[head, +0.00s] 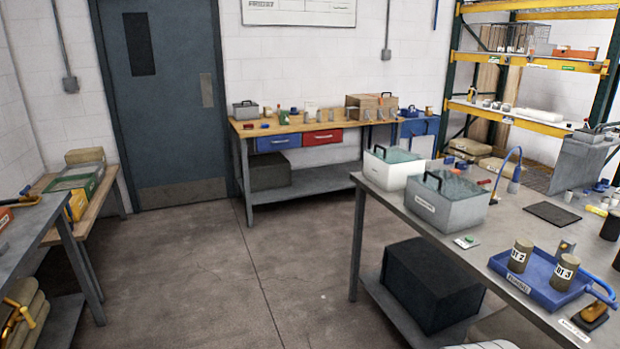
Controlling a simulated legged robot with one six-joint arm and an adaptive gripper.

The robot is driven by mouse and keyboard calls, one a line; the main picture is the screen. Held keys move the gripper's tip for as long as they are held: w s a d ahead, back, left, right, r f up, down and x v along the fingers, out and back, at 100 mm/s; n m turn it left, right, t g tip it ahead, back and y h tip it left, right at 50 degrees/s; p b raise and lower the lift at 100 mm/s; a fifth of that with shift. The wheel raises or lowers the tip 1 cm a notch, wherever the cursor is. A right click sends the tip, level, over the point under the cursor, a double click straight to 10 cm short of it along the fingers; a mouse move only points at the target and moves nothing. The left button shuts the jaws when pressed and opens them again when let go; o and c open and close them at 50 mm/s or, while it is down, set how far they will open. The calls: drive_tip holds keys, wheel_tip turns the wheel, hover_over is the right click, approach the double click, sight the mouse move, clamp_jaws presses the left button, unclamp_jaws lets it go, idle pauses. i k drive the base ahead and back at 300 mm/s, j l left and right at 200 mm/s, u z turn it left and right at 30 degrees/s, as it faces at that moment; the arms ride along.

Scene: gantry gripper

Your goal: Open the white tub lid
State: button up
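The white tub (385,176) stands near the back left corner of the grey metal table on the right. Its pale green lid (402,155) lies on top, with a black handle standing up from it. The lid looks closed, though the rim is too small to judge exactly. A grey tub (455,214) with a similar green lid and black handle stands in front and to the right, hiding part of the white tub. My gripper is not visible in the head view.
The grey metal table (480,235) also bears a blue tray (533,285) with two labelled cylinders, a dark mat (551,213) and a blue hose. A black box (430,282) sits on its lower shelf. Open concrete floor (265,265) lies left of it. A workbench stands behind.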

sight(376, 145)
drive_tip(key=i, duration=1.5)
drive_tip(key=i+z, duration=0.15)
drive_tip(key=i, duration=0.3)
drive_tip(key=i+j+z, duration=0.2)
drive_tip(key=i, duration=0.25)
drive_tip(key=i+j+z, duration=0.15)
drive_tip(key=i, duration=0.3)
drive_tip(key=i+j+z, duration=0.15)
drive_tip(key=i, duration=0.3)
